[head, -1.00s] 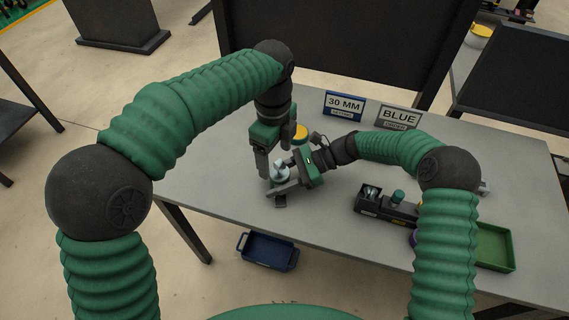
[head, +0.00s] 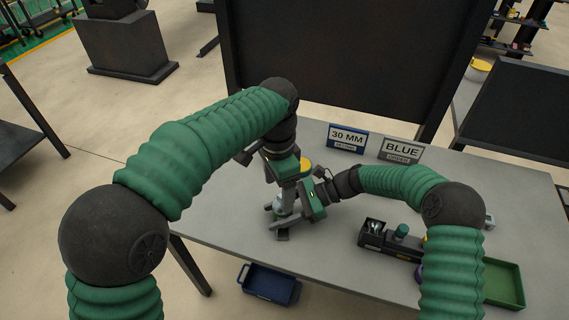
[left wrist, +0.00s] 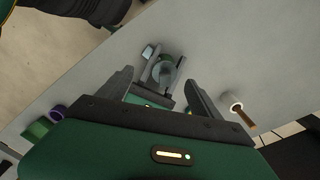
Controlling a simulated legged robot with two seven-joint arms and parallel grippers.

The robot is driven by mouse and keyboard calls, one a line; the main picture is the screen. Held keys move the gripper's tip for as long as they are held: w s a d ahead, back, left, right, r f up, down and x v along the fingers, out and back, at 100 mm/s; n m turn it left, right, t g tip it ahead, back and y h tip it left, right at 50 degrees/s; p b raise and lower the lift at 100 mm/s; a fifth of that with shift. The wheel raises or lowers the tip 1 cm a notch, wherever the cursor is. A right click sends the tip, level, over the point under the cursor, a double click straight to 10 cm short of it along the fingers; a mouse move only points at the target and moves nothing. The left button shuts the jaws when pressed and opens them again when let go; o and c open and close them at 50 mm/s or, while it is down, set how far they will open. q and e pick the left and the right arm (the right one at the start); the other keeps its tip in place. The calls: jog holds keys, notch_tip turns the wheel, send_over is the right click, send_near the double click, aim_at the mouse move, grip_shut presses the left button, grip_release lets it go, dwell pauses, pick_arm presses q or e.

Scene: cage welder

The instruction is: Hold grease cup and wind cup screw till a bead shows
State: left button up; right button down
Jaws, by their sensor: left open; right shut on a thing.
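The grease cup (head: 282,206), a small pale grey piece, is held near the table's left part in the head view. My right gripper (head: 279,219) is shut on it, its fingers reaching in from the right. My left gripper (head: 284,188) is above the cup, pointing down, its fingers partly hidden by the right gripper. In the left wrist view my left gripper (left wrist: 160,93) has its fingers spread apart, with the round grey cup (left wrist: 163,73) beyond and between them. The cup screw and any bead cannot be made out.
A yellow-topped item (head: 304,164) stands close behind the grippers. Signs reading 30 MM (head: 346,138) and BLUE (head: 401,150) stand at the back. A dark fixture (head: 388,243) and a green tray (head: 503,282) are at right. A blue bin (head: 269,284) is below the front edge.

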pick_arm(q)
jog(key=w+r, duration=0.1)
jog(key=w+d+r, duration=0.1)
jog(key=shift+r, duration=0.3)
jog(key=shift+c, duration=0.9)
notch_tip(320, 180, down, 10)
jog(key=shift+r, duration=0.15)
jog(key=shift+c, duration=0.3)
